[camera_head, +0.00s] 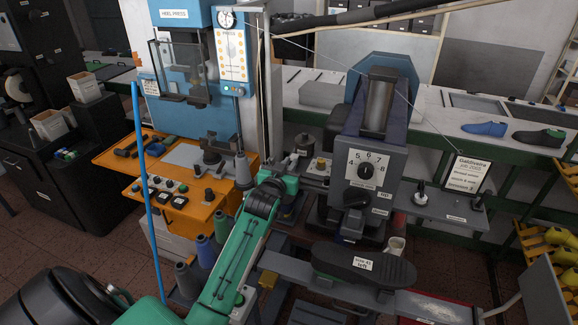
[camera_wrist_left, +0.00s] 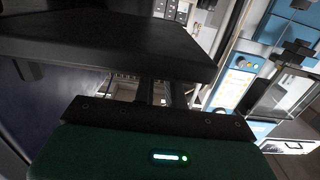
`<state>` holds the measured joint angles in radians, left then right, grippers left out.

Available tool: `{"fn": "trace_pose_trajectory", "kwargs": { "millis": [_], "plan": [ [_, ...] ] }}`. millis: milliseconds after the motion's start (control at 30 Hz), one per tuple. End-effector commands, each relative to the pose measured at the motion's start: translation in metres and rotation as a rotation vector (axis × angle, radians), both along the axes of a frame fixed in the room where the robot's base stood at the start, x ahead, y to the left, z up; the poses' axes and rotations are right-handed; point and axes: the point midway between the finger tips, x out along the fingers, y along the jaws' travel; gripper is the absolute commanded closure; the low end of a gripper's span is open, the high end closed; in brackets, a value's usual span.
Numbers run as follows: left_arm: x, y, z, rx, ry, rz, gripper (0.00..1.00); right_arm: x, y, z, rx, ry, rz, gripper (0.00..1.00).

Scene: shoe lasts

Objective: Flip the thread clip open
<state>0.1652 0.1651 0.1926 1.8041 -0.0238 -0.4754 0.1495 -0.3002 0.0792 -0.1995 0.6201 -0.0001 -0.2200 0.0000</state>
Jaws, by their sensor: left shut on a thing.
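My left arm comes in from the bottom, green, and ends at my left gripper (camera_head: 291,166), beside the grey machine with the numbered dial. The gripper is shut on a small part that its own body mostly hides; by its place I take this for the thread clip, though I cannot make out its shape. In the left wrist view two narrow fingers (camera_wrist_left: 159,92) reach from the green gripper body up behind a dark flat plate (camera_wrist_left: 110,42), which hides their tips. My right gripper is not in view.
The dial machine (camera_head: 366,172) stands just right of the gripper. A dark sole (camera_head: 362,264) lies below it. Thread cones (camera_head: 206,251) stand left of my arm, near a blue pole (camera_head: 149,190). The blue heel press (camera_head: 190,70) and its orange table (camera_head: 180,205) are behind.

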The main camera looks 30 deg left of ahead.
Motion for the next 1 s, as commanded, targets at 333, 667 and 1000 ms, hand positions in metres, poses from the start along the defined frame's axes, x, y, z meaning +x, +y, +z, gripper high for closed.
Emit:
{"fn": "trace_pose_trajectory", "kwargs": {
  "millis": [333, 667, 1000],
  "plan": [
    [0.003, 0.001, 0.016, -0.050, 0.211, 0.000, 1.00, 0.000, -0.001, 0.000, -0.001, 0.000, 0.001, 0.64],
    [0.010, 0.002, 0.033, -0.119, 0.494, 0.000, 1.00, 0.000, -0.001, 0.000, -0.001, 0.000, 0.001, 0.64],
    [0.023, 0.006, 0.048, -0.195, 0.810, 0.000, 1.00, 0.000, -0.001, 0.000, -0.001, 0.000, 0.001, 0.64]
  ]
}}
